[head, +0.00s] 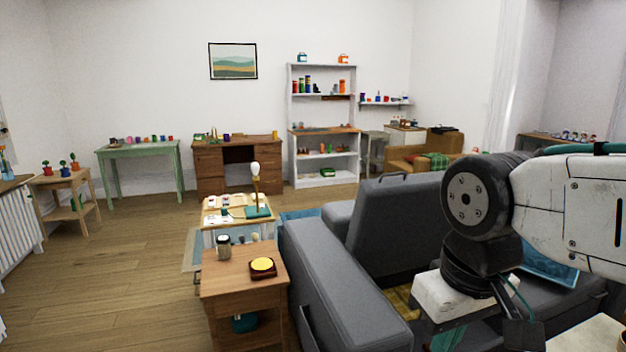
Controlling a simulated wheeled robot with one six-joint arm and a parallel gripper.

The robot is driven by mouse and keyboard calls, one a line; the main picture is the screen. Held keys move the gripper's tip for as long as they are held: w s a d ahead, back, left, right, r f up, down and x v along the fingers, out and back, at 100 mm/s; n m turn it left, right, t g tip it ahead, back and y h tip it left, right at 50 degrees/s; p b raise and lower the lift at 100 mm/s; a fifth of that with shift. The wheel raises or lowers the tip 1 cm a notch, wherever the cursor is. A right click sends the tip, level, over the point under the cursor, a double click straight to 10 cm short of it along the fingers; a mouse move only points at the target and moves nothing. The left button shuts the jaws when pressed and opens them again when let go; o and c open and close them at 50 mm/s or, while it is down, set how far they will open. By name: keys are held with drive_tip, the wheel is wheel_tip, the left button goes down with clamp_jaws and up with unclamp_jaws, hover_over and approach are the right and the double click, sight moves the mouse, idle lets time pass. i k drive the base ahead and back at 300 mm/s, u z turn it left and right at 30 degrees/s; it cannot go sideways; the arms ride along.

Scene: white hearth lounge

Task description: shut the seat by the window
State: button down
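A dark grey sofa (330,285) stands in front of me. One seat panel (395,225) is tilted steeply up, with a dark handle along its top edge. Beneath it a gap shows a yellowish woven surface (403,300). My arm comes in from the right, in front of the sofa. Its white and dark end, taken as my gripper (450,325), hangs low over the sofa, right of and nearer than the raised panel. Its fingers are not clear, and whether they are open is unclear. My arm hides much of the sofa's right part.
A wooden side table (228,274) with a jar and a yellow-topped round item stands left of the sofa. A low table (212,221) stands behind it. An orange armchair (400,166) and white shelf unit (300,165) are at the back. Floor is clear at left.

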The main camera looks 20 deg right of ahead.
sight(399, 223)
drive_tip(key=u, duration=0.35)
drive_tip(key=k, duration=0.55)
drive_tip(key=u, duration=0.7)
drive_tip(key=i, duration=0.9)
drive_tip(key=z, duration=0.75)
drive_tip(key=i, duration=0.7)
drive_tip(key=z, duration=0.9)
